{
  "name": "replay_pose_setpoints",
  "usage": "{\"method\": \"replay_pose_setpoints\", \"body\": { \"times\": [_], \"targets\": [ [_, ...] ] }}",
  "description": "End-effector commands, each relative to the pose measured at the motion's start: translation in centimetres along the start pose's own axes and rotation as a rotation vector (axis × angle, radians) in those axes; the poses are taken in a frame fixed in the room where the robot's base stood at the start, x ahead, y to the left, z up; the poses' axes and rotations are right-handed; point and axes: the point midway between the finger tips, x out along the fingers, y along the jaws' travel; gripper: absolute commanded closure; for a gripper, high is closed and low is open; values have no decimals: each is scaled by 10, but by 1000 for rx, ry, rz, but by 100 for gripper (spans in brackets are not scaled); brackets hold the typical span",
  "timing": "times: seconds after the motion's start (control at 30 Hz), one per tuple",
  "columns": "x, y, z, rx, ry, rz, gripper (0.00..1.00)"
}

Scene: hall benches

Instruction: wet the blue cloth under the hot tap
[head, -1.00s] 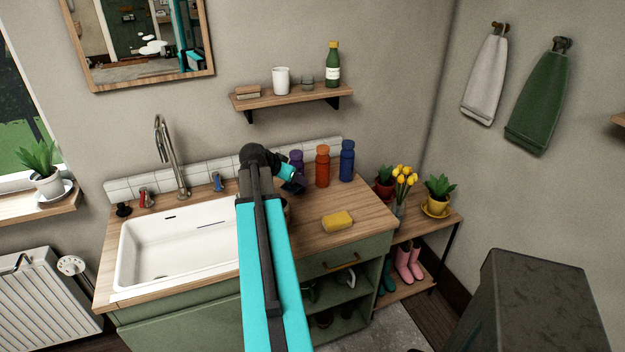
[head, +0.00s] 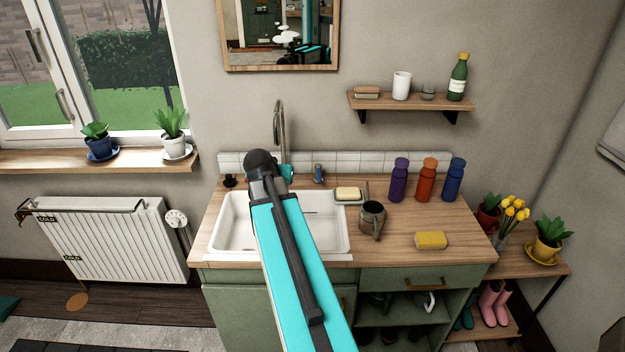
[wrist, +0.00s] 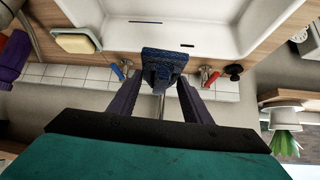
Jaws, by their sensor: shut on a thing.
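My gripper (wrist: 161,84) is shut on the blue cloth (wrist: 164,62), a folded dark blue piece between its two fingers in the wrist view. It is over the back edge of the white basin (head: 225,228), in front of the tap; whether the cloth is directly under the spout I cannot tell. In the head view my arm hides the gripper and cloth. The tall metal tap (head: 278,125) rises behind the basin. Its blue handle (head: 319,172) shows to the right; the red handle (wrist: 212,78) shows only in the wrist view. I see no running water.
A yellow sponge (head: 431,240), a grey mug (head: 372,219) and a soap dish (head: 348,195) stand on the counter right of the basin. Purple, orange and blue bottles (head: 427,180) stand behind. A black plug (head: 229,181) lies at the back left.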

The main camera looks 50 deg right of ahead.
Motion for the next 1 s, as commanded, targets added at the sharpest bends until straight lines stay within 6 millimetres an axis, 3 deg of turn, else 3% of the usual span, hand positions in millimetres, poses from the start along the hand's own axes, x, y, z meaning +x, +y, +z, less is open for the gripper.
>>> {"method": "replay_pose_setpoints", "body": {
  "times": [0.1,0.5,0.8,1.0],
  "targets": [
    [-17,-45,11,-72,1,-74,77],
    [-83,-177,59,-310,2,-313,77],
    [-146,-263,107,-488,1,-491,77],
    [-190,-308,140,-596,0,-598,77]
  ]
}}
